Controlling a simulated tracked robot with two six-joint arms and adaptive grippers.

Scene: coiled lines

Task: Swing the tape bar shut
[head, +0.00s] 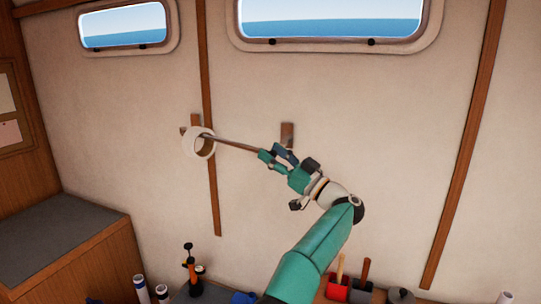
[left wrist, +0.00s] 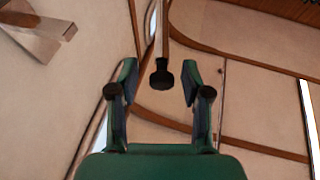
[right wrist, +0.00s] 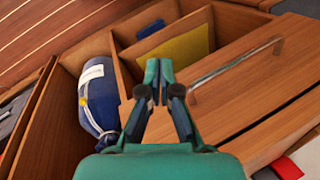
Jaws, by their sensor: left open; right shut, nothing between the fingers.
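The tape bar (head: 232,144) is a thin dark rod that sticks out from the wall, with a white tape roll (head: 190,145) around it near its left end. In the left wrist view the bar (left wrist: 164,30) ends in a dark knob (left wrist: 161,75). My left gripper (head: 271,157) is at the bar's free end; its open fingers (left wrist: 160,68) stand on both sides of the knob, with gaps showing. A wooden wall bracket (head: 287,135) sits just behind the gripper. My right gripper (right wrist: 158,68) is shut and empty, away from the bar.
Wooden compartments below my right gripper hold a blue rolled bag (right wrist: 97,95) and a yellow item (right wrist: 180,55). A metal handle (right wrist: 235,68) is beside them. Red and dark holders (head: 338,288) stand at the bottom of the head view. The wall right of the bracket is clear.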

